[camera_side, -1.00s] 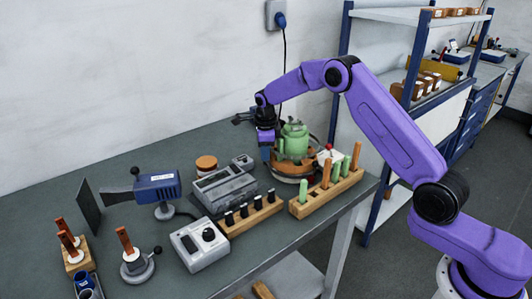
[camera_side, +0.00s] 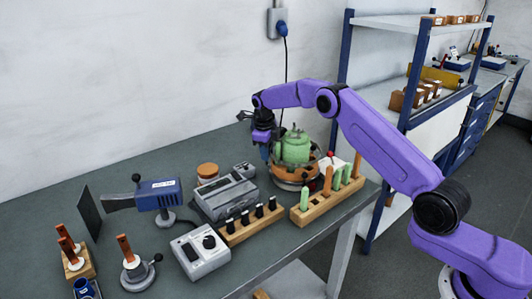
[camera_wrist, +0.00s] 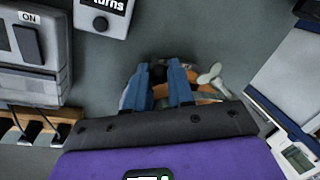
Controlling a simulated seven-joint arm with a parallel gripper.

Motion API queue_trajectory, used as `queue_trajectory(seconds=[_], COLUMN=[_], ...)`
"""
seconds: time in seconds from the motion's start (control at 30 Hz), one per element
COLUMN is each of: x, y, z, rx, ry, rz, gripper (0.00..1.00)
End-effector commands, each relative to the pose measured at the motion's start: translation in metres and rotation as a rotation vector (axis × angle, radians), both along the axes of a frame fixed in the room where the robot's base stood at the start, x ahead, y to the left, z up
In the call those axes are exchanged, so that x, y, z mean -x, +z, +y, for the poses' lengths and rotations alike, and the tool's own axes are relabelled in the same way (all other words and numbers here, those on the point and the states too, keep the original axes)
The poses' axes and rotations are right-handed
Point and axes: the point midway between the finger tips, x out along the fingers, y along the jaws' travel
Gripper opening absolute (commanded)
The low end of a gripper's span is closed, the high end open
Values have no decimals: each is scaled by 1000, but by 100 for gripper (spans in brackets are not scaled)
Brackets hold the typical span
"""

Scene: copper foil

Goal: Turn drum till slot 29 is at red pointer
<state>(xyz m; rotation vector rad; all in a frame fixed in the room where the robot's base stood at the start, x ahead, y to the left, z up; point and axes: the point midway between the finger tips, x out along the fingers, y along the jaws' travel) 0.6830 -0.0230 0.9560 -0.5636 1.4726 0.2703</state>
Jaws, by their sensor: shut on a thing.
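The drum (camera_side: 286,176) stands near the far right edge of the bench, with a round copper-brown lower part and a green body (camera_side: 293,148) on top. Slot numbers are too small to read. A small red tip (camera_side: 331,154) shows at the drum's right side; I cannot tell whether it is the red pointer. My gripper (camera_side: 266,153) reaches down at the drum's left side. In the wrist view my gripper (camera_wrist: 165,72) has its blue fingers shut on a small dark part (camera_wrist: 158,75), with copper-brown (camera_wrist: 207,98) beside it. The fingers hide most of the drum there.
A wooden rack (camera_side: 325,206) with green and brown pegs stands in front of the drum. A grey device (camera_side: 225,197) and a row of black-handled tools (camera_side: 252,220) are left of it. A small grey box (camera_side: 200,252) stands nearer.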

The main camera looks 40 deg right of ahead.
Motion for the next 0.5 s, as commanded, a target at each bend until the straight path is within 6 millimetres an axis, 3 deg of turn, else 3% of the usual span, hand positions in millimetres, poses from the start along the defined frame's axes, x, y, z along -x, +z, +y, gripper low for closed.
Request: queue_trajectory(seconds=[0.5], x=[-3], y=[1], z=[-6], rx=[2], ry=[-53], rz=[1], gripper=[0])
